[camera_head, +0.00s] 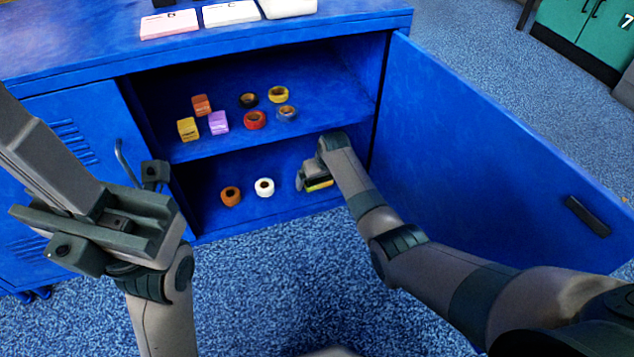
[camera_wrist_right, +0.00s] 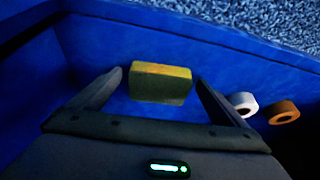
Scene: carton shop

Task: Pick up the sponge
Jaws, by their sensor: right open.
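The sponge (camera_wrist_right: 162,82), a yellow block with a greenish-grey side, lies on the blue lower shelf of the open cabinet. In the right wrist view it sits between the two spread fingers of my right gripper (camera_wrist_right: 160,84), with gaps on both sides. In the head view my right gripper (camera_head: 310,182) reaches into the lower compartment. Only a yellow strip of the sponge (camera_head: 319,185) shows there; the gripper hides the rest. My left gripper (camera_head: 105,225) is outside the cabinet at the left, and its finger gap is unclear.
A white tape roll (camera_head: 264,187) and an orange roll (camera_head: 231,196) stand left of the sponge on the lower shelf. Several rolls and small boxes are on the upper shelf (camera_head: 330,105). The open blue door (camera_head: 490,160) stands right of my right arm.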

